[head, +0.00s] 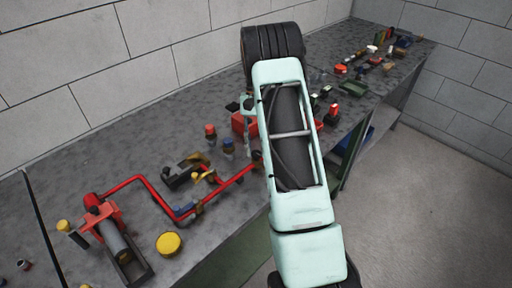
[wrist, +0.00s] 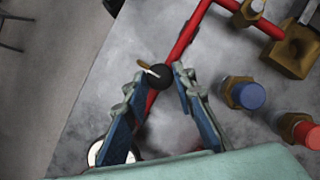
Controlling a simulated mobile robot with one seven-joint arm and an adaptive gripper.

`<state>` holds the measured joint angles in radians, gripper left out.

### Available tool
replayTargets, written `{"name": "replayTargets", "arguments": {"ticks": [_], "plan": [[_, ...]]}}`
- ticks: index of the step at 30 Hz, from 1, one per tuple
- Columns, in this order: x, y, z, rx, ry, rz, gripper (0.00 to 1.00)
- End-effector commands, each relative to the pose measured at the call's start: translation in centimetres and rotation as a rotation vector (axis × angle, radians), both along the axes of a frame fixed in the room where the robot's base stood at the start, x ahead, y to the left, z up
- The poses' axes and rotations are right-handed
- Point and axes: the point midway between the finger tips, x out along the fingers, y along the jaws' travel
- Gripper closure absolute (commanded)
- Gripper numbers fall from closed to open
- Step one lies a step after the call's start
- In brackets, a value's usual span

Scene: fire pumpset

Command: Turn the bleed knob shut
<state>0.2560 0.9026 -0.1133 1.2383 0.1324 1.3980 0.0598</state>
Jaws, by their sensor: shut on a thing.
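The bleed knob (wrist: 160,78) is a small black round knob on the red pipe, with a pale pointer and a brass-coloured piece at its left. In the wrist view my gripper (wrist: 159,74) has its two blue-padded fingers on either side of the knob, closed on it at their tips. In the head view my arm covers most of the gripper, and the knob is hard to make out beside it.
The red pipe (head: 234,182) runs along the grey bench to a red pump (head: 101,213). A blue-capped fitting (wrist: 246,94) and a red-capped fitting (wrist: 301,131) stand right of my fingers. A yellow round cap (head: 168,243) lies near the front edge.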

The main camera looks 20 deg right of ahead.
Motion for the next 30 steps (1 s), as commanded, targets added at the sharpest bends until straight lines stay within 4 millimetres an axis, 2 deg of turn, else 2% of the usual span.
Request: {"name": "replayTargets", "arguments": {"ticks": [8, 9, 13, 23, 26, 30], "plan": [[0.0, 0.0, 0.0, -0.001, -0.001, -0.001, 1.00], [0.0, 0.0, 0.0, -0.001, -0.001, -0.001, 0.73], [0.0, 0.0, 0.0, -0.001, -0.001, -0.001, 0.58], [0.1, -0.1, 0.2, 0.000, -0.001, 0.000, 0.58], [0.5, -0.2, 1.1, -0.001, -0.002, 0.000, 0.58], [1.4, -0.7, 3.4, -0.002, -0.004, 0.000, 0.58]]}}
